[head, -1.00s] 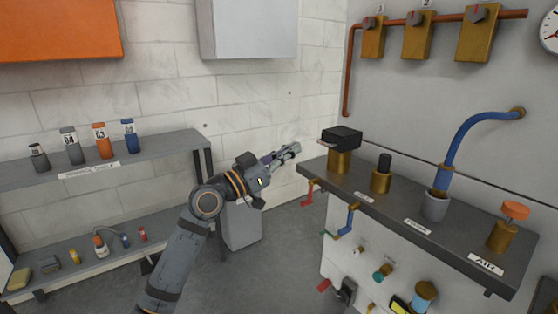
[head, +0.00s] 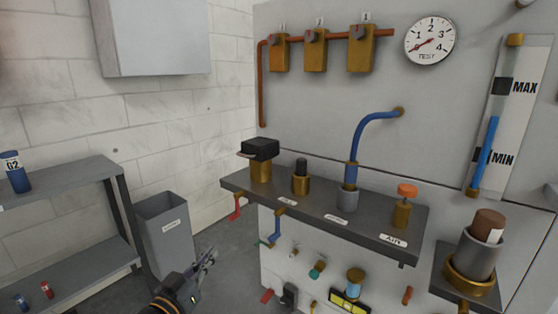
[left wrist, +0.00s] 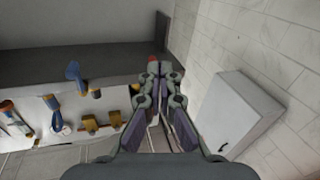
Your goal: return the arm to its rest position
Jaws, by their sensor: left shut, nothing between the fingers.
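My left gripper (head: 203,264) is at the bottom of the head view, left of centre, beside the front of the panel shelf and in front of the grey bin. Its fingers are together and hold nothing. In the left wrist view the gripper (left wrist: 159,72) also shows shut and empty, with its two fingers side by side. Most of my left arm is below the head view's lower edge. My right gripper is not in view.
The dark panel shelf (head: 335,216) with brass fittings juts out at centre right. Red and blue levers hang under its front. A grey bin (head: 165,235) and a storage rack (head: 70,183) stand at left. Grey floor shows between bin and panel.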

